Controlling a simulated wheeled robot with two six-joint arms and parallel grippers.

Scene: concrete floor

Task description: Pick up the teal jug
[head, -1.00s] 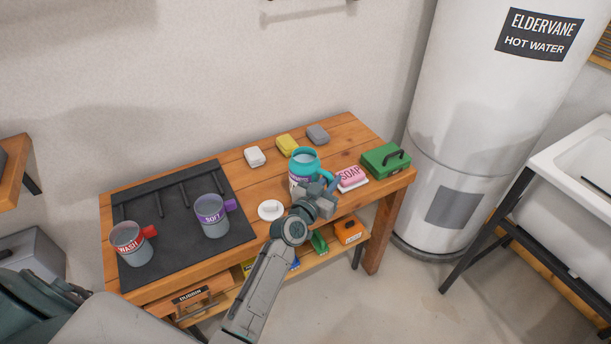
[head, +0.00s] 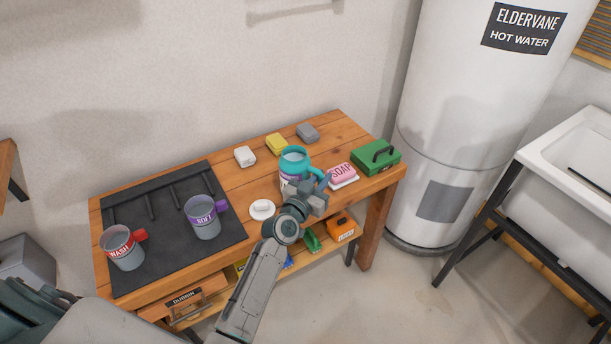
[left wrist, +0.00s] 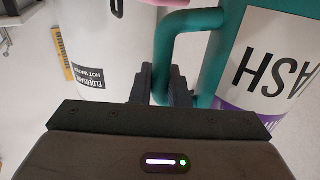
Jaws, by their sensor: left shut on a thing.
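The teal jug (head: 294,162) is upright at the front middle of the wooden workbench, its handle on the right. My left gripper (head: 316,193) reaches it from the front and is shut on the handle. In the left wrist view the teal handle (left wrist: 183,42) runs down to the dark fingers (left wrist: 164,86). The jug's body (left wrist: 212,62) fills the right side there, with a white label partly reading "ASH" and a purple band. The gripper hides the jug's lower part in the head view, so I cannot tell if its base touches the bench. My right gripper is not in view.
A pink soap (head: 342,173) and green box (head: 375,158) are close on the right. A white round dish (head: 262,209) is left of the jug. Two grey mugs (head: 122,249) (head: 203,219) stand on the black mat (head: 176,253). Three blocks, one yellow (head: 276,144), lie behind.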

